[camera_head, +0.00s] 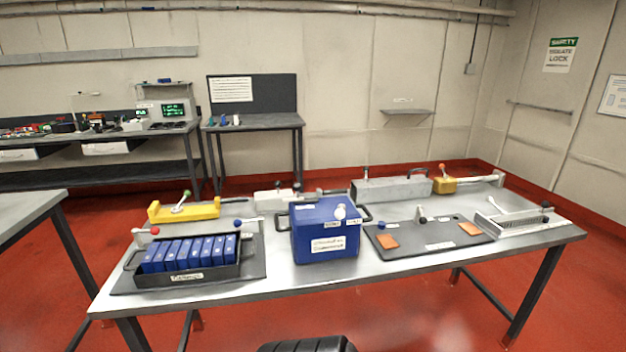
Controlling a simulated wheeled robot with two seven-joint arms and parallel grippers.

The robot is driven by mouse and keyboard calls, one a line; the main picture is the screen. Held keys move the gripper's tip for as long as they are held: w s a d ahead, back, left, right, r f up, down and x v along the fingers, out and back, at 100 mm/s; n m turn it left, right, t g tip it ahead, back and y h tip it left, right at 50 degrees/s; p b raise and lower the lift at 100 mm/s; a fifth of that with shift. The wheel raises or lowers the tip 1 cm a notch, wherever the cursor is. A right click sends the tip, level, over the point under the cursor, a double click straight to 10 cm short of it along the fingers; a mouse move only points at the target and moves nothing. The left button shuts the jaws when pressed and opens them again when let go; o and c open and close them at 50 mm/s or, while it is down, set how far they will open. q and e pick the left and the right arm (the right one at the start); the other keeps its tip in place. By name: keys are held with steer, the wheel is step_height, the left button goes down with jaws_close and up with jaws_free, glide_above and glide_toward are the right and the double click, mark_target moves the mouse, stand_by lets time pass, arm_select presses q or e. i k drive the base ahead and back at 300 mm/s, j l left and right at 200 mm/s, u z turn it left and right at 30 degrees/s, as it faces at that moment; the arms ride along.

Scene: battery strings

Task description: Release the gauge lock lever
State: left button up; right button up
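I cannot tell which of the several levers is the gauge lock lever. A red-knobbed lever (154,231) and a blue-knobbed lever (239,224) flank the black tray (188,279) of blue cells. A red knob (442,167) stands on a yellow block (444,185) at the back right. A low metal fixture (520,223) at the right has a dark knob (547,206). Neither gripper shows.
A blue lidded box (312,246) with a white knob stands mid-table. Right of it lies a dark board (440,245) with two orange pads. A long grey block (390,190) sits behind. The table's front edge (300,287) is mostly clear.

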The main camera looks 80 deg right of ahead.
mark_target(488, 200)
steer(key=k+j+z, duration=0.15)
steer(key=z, duration=3.8)
